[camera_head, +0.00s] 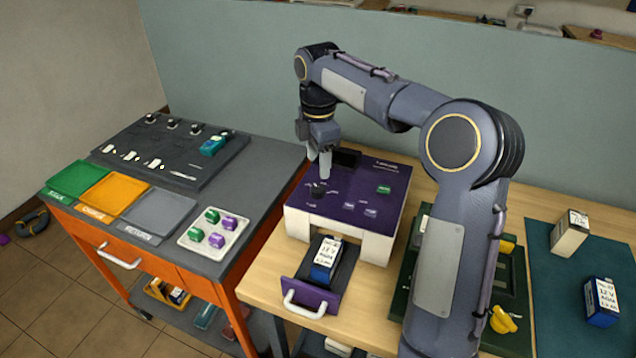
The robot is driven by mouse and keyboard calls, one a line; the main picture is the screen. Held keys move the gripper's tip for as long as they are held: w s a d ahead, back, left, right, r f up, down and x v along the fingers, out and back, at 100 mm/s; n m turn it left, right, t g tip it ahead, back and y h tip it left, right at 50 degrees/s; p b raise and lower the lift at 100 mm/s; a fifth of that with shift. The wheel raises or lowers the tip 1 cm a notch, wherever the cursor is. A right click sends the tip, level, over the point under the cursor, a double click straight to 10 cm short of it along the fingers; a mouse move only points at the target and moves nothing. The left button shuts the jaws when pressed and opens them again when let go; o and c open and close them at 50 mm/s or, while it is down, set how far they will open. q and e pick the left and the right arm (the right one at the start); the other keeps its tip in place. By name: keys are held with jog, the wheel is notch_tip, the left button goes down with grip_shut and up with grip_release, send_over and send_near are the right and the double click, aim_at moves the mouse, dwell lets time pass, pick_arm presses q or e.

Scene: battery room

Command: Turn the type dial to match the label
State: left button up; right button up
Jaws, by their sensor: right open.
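A charger unit with a purple top (370,210) and white sides stands on the wooden table. A small dark dial (318,189) sits at the left of its purple panel, with small markings around it that are too small to read. My right gripper (322,168) points down just above and behind the dial; its jaws are open and empty. I cannot tell whether the fingertips touch the dial. A blue and black battery (326,261) with a white label reading 12 V lies in the purple drawer (318,298) pulled out at the front. My left gripper is not in view.
An orange cart (225,267) on the left carries green, orange and grey trays (80,178) and a white button plate (213,232). On the right are a dark green case (512,335), a beige battery (569,233) and a blue battery (601,302) on a mat.

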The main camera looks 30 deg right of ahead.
aim_at(318, 188)
notch_tip(318, 188, down, 8)
jog(key=shift+r, duration=0.1)
dwell(0.4)
jog(key=c, duration=1)
